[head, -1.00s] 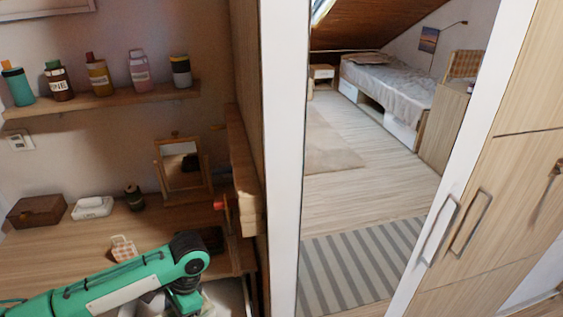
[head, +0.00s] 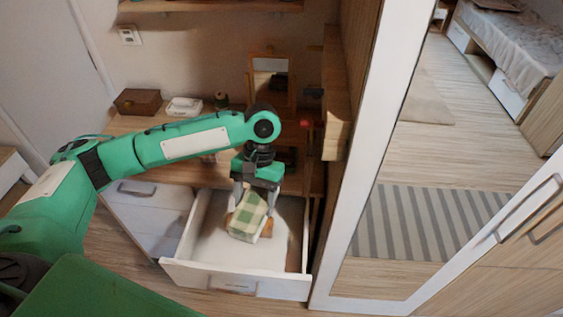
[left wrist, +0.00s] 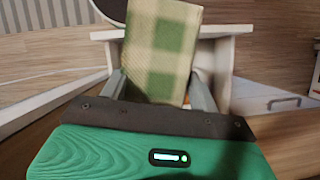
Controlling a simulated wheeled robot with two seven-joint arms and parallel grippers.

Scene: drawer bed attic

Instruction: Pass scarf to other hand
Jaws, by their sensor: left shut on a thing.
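The scarf (head: 248,215) is a folded green and cream checked cloth. My left gripper (head: 252,196) points down over the open white drawer and is shut on the scarf, which hangs between its fingers. In the left wrist view the scarf (left wrist: 162,50) stands between the two grey fingers. Whether its lower end touches the drawer floor I cannot tell. My right gripper is not in view.
The white drawer (head: 215,278) is pulled out below the wooden desk (head: 185,172). A brown box (head: 137,102), a white tissue box (head: 184,106) and a small mirror (head: 270,80) stand on the desk. A tall mirror's white frame (head: 365,165) rises close to the drawer's right.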

